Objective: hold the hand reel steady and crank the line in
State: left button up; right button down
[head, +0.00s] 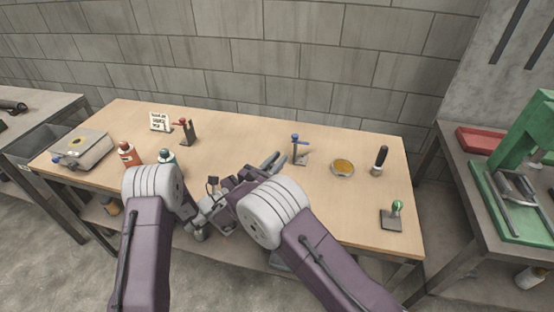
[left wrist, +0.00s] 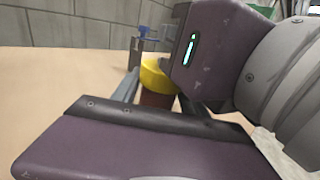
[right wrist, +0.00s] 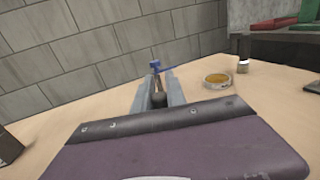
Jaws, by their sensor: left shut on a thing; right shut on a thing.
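The hand reel shows in the left wrist view as a yellow drum (left wrist: 157,76) above a red-brown part (left wrist: 156,100). My left gripper (left wrist: 152,98) is shut on that red-brown part, which looks like its handle. My right gripper (right wrist: 159,94) is shut on a dark rounded knob (right wrist: 159,100), seemingly the crank knob. In the head view my right gripper (head: 270,163) is over the middle of the bench. My arms hide the reel and the left fingertips there. The right gripper's body hides part of the drum in the left wrist view. No line can be made out.
A blue-handled clamp (head: 300,155), yellow-filled dish (head: 342,168), dark-handled brush (head: 379,160) and green-knobbed stamp (head: 391,220) stand to the right. A red-handled clamp (head: 187,132) is farther back. The back middle is clear.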

jog(key=c, duration=1.3)
grip_release()
jog(key=shift+c, duration=0.2)
notch_tip(320, 180, up, 10)
